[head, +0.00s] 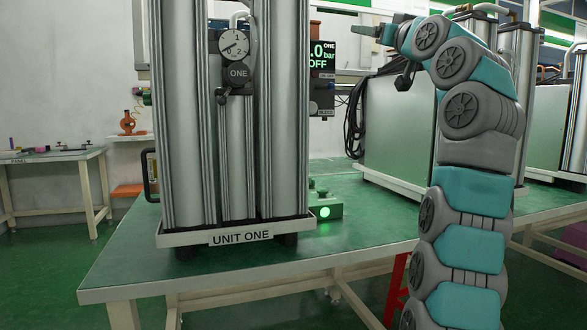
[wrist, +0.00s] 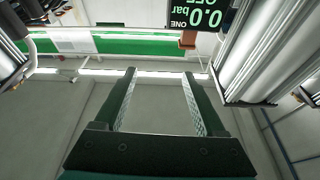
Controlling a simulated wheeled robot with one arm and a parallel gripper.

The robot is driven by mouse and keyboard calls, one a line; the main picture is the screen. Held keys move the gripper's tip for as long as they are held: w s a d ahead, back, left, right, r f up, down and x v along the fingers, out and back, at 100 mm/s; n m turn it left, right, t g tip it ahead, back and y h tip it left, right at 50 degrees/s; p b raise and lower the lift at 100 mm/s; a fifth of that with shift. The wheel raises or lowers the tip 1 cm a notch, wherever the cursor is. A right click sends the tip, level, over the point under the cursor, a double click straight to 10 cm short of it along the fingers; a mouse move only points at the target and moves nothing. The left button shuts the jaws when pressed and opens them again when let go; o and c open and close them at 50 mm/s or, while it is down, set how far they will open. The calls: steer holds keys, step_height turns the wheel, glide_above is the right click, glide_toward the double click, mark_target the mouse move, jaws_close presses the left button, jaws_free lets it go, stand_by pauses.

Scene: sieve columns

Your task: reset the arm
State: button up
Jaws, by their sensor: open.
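My arm rises on the right side of the head view and bends over at the top. My gripper (head: 356,30) points left there, just right of and slightly above the pressure display (head: 322,55). In the wrist view my gripper (wrist: 160,75) is open, with its two fingers apart and nothing between them. The display, upside down in the wrist view (wrist: 198,14), reads 0.0 bar for ONE; the head view shows OFF on it. The column unit labelled UNIT ONE (head: 240,236) stands on the green table, left of my arm.
Unit one carries a dial gauge (head: 233,44) and a black valve handle (head: 222,97). A green lamp (head: 324,212) glows on the green table (head: 140,265). Black cables (head: 355,118) hang beside a large cabinet (head: 397,128) behind my arm. Another column unit (head: 525,60) stands at right.

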steer(key=w+a+f+m+g+h, duration=0.1)
steer(key=w+a+f+g, duration=0.15)
steer(key=f, duration=0.45)
steer(key=w+a+f+m+g, duration=0.1)
steer(key=f+g, duration=0.3)
steer(key=f, duration=0.4)
steer(key=s+a+f+g+h+p, duration=0.1)
steer(key=s+a+f+g, duration=0.15)
steer(key=s+f, duration=0.55)
steer(key=s+a+f+g+h, duration=0.1)
steer(key=s+a+f+g, duration=0.15)
steer(key=f, duration=0.85)
steer(key=s+d+f+g+h, duration=0.1)
steer(key=s+d+f+g, duration=0.1)
steer(key=s+f, duration=0.8)
steer(key=s+d+f+g+h, duration=0.1)
steer(key=s+f+g, duration=0.4)
steer(key=s+f, duration=0.6)
steer(key=s+d+f+m+g+h, duration=0.1)
steer(key=s+d+f+g, duration=0.2)
steer(key=s+f, duration=0.8)
steer(key=s+g, duration=0.1)
steer(key=s, duration=0.9)
steer(key=shift+s+d+h+p, duration=0.15)
steer(key=shift+s+h+p, duration=0.05)
steer(key=shift+h+p, duration=0.15)
